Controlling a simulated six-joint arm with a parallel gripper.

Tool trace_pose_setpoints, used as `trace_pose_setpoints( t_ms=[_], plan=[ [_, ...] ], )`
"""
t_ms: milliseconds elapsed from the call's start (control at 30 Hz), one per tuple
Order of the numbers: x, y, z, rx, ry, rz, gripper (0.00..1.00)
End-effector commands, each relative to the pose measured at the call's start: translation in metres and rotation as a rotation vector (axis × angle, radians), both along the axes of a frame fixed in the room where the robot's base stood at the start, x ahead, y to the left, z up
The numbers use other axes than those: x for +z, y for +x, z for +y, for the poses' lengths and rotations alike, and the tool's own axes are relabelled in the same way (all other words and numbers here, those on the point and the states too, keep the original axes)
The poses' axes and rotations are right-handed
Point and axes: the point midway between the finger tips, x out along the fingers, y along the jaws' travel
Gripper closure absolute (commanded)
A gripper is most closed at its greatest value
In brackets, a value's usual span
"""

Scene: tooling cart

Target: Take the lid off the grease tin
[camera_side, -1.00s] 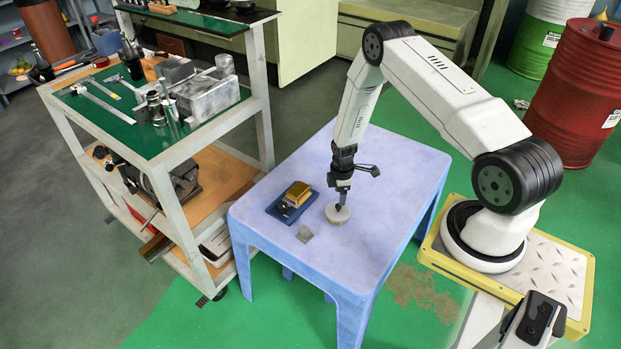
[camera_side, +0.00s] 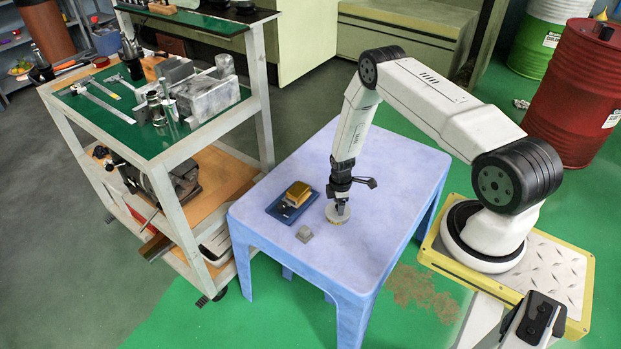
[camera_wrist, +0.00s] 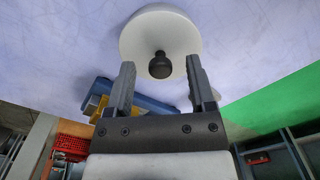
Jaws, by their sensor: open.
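The grease tin (camera_side: 337,220) is a short round tin on the blue table. Its pale lid (camera_wrist: 141,44) shows from above in the wrist view, with a black round knob (camera_wrist: 160,66) on it. My gripper (camera_side: 341,207) points down over the tin. In the wrist view my gripper (camera_wrist: 161,72) is open, with one finger on each side of the knob and gaps to it. The fingers hold nothing. The side view is too small to tell whether the fingertips touch the lid.
The blue table (camera_side: 390,180) has free room to the right and behind. A blue tray (camera_side: 279,210) with a yellow block (camera_side: 298,194) lies left of the tin. A small grey block (camera_side: 304,234) sits in front of the tray. A tooling cart (camera_side: 258,95) stands to the left.

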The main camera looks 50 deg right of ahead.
Motion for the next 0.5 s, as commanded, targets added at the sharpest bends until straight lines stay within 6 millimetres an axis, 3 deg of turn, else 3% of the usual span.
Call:
trace_pose_setpoints(
  t_ms=[267, 400, 500],
  plan=[
    [0.0002, -0.0002, 0.0001, 0.000, 0.001, 0.001, 0.30],
    [0.0002, -0.0002, 0.0001, 0.000, 0.001, 0.001, 0.75],
    [0.0002, -0.0002, 0.0001, 0.000, 0.001, 0.001, 1.00]
  ],
)
